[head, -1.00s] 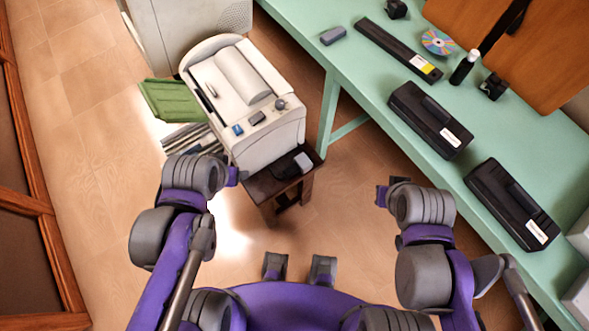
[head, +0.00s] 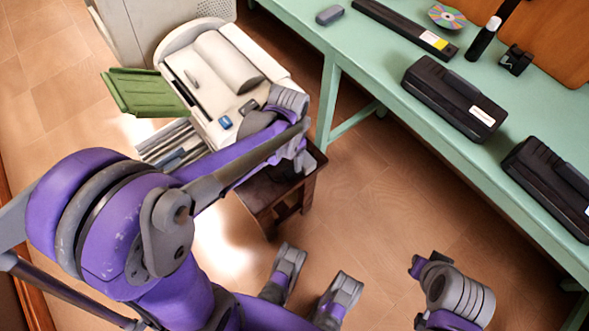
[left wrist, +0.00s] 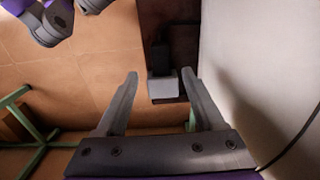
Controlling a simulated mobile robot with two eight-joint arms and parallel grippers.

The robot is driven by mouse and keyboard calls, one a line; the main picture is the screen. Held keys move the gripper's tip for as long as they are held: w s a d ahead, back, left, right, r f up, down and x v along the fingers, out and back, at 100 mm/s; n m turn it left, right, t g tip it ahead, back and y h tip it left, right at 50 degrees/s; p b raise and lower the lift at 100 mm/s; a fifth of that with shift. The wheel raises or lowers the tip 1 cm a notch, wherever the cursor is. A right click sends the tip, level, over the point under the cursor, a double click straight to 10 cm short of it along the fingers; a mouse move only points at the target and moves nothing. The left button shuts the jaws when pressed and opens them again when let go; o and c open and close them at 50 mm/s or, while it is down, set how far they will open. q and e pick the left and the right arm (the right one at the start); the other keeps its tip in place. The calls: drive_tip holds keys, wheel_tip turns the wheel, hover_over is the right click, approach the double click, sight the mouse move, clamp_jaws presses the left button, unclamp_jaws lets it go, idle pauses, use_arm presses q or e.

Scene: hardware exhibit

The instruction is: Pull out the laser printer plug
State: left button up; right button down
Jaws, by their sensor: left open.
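The white laser printer (head: 240,65) stands on a small dark brown table (head: 265,200). In the left wrist view, a light grey block (left wrist: 163,88) with a black part (left wrist: 160,56) behind it lies on the dark tabletop; it looks like the plug and its socket. My left gripper (left wrist: 160,75) is open, its two fingers either side of the grey block, with nothing held. In the head view my left arm reaches over the printer's near side and hides the plug. My right gripper (head: 416,266) is low at the right, its jaws unclear.
A pale wall (left wrist: 260,50), seemingly the printer's side, is close on the right in the left wrist view. A green workbench (head: 400,130) with black cartridges (head: 455,98) runs along the right. Floor between table and bench is clear.

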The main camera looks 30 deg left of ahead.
sight(290, 172)
use_arm(q)
wheel_tip(290, 172, down, 8)
drive_tip(key=shift+f+b, duration=0.1)
drive_tip(key=shift+b, duration=1.05)
drive_tip(key=shift+c, duration=0.2)
clamp_jaws()
idle(0.4)
